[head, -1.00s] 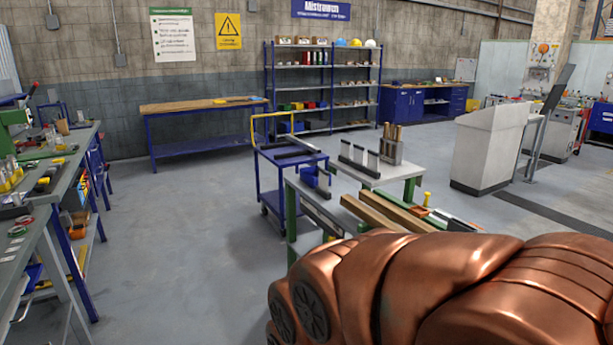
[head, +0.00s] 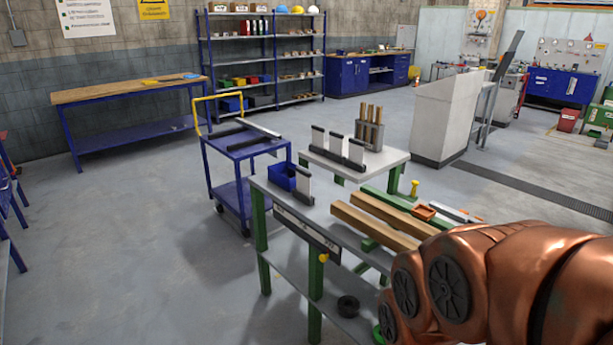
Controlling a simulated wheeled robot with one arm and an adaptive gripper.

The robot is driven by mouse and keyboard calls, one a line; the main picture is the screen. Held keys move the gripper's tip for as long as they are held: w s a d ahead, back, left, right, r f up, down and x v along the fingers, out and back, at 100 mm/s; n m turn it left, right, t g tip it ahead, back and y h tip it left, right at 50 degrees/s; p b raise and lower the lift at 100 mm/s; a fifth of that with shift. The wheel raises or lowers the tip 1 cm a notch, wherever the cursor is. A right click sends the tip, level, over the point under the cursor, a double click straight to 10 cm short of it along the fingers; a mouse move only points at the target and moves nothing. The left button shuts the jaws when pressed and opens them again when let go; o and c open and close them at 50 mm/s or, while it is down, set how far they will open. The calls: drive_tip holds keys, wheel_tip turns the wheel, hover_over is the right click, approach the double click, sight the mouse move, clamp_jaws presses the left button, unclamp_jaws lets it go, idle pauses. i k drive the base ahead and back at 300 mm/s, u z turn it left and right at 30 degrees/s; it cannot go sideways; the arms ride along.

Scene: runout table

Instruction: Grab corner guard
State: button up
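I cannot tell for certain which thing is the corner guard. Long, narrow dark bars (head: 249,142) and a lighter strip (head: 257,128) lie on top of the blue cart (head: 219,180). Several upright light plates with black feet (head: 337,146) stand in a row on the pale table (head: 387,161). A similar plate (head: 304,187) stands near the left end of the green-legged runout table (head: 275,194). My copper-coloured arm covers the lower right and hides part of that table. My gripper is not in view.
The floor (head: 120,250) at left is clear.

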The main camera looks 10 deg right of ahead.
sight(291, 172)
drive_tip(key=u, duration=0.05)
drive_tip(key=k, duration=0.6)
drive_tip(key=u, duration=0.9)
drive_tip(key=i, duration=1.4)
drive_tip(key=u, duration=0.35)
drive_tip(key=i, duration=1.35)
drive_tip(key=z, duration=1.3)
drive_tip(key=i, duration=0.65)
drive_tip(key=z, duration=0.65)
